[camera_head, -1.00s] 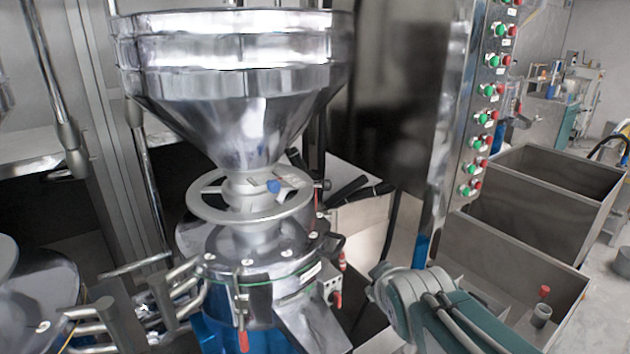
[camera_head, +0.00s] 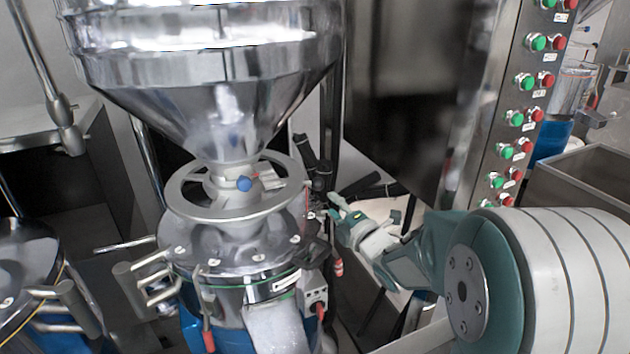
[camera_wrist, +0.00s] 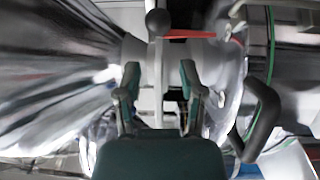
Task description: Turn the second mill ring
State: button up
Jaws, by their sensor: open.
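The mill ring (camera_head: 233,214) is a grey handwheel with spokes, level around the neck below the steel hopper (camera_head: 215,85). A dark ball knob (camera_wrist: 157,21) and a red strip (camera_wrist: 188,34) show beyond the fingertips. The ring's far side is partly hidden by the neck.
The mill body (camera_head: 240,245) stands under the ring, with bent handles (camera_head: 150,280) at its left. Another mill (camera_head: 25,260) is at the left edge. A button panel (camera_head: 520,110) stands at the right, beside a steel bin (camera_head: 585,165). Black handles (camera_head: 365,184) lie behind my gripper.

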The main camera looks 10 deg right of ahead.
aim_at(307, 184)
jog(key=w+a, duration=0.1)
jog(key=w, duration=0.1)
jog(key=w+a, duration=0.2)
jog(key=shift+w+a+r, duration=0.1)
jog(key=shift+a, duration=0.2)
jog(key=w, duration=0.2)
jog(key=w+d, duration=0.1)
jog(key=w, duration=0.1)
jog(key=shift+w+d+r, duration=0.1)
jog(key=shift+w+d, duration=0.1)
jog(key=shift+w, duration=0.2)
jog(key=shift+w+a, duration=0.1)
jog(key=shift+w, duration=0.1)
jog(key=shift+w+a, duration=0.15)
jog(key=shift+a, duration=0.95)
jog(key=shift+c, duration=1.3)
jog(key=shift+d, duration=0.2)
grip_shut()
jog(key=shift+d, duration=0.3)
